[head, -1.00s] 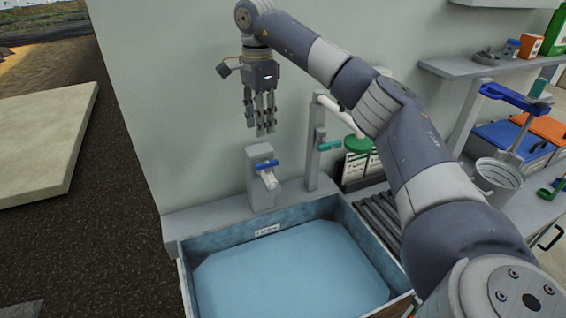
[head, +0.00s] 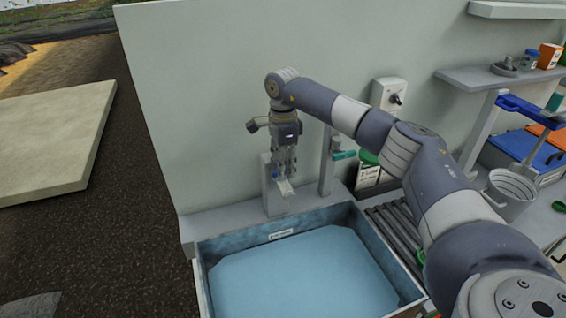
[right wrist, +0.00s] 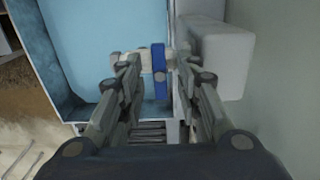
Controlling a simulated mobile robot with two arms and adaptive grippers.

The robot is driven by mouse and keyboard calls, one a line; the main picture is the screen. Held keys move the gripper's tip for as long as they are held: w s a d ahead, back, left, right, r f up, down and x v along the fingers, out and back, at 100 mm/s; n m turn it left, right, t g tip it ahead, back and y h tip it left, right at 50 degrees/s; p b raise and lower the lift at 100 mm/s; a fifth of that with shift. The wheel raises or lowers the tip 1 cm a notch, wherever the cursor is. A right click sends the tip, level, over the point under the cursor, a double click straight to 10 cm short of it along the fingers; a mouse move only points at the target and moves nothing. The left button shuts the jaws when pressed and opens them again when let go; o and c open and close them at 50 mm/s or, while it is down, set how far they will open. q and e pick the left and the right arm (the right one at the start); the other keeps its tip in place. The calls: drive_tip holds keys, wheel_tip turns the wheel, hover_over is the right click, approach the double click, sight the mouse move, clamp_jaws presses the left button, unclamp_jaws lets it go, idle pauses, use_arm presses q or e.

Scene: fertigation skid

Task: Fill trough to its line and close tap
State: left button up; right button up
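The trough (head: 240,240) holds pale blue water (head: 300,275). A small white label (head: 282,234) sits on its inner back wall, above the water surface; I cannot read it. The tap (head: 270,195) stands on the ledge behind the trough, its spout pointing over it; no stream shows. My right gripper (head: 286,176) hangs fingers-down at the tap and mostly hides its handle. In the right wrist view, the blue tap handle (right wrist: 159,72) lies between the open fingers of this gripper (right wrist: 157,72), with gaps showing beside it. My left gripper is out of view.
A grey post with a teal handle (head: 344,155) stands right of the tap. A slatted rack (head: 392,225) adjoins the trough. A bucket (head: 512,190), a blue lidded box (head: 520,148) and shelves are farther right. A pale slab (head: 55,140) lies left.

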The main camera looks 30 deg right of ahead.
drive_tip(key=shift+c, duration=0.3)
clamp_jaws()
drive_tip(key=shift+f+n+b, duration=0.1)
drive_tip(key=shift+n+b, duration=0.35)
drive_tip(key=shift+n, duration=0.45)
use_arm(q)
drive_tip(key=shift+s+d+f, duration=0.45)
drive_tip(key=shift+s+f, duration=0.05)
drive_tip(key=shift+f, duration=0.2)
use_arm(e)
drive_tip(key=shift+n, duration=0.9)
drive_tip(key=shift+o, duration=0.3)
unclamp_jaws()
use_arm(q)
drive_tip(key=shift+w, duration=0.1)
use_arm(e)
wheel_tip(320, 180, up, 12)
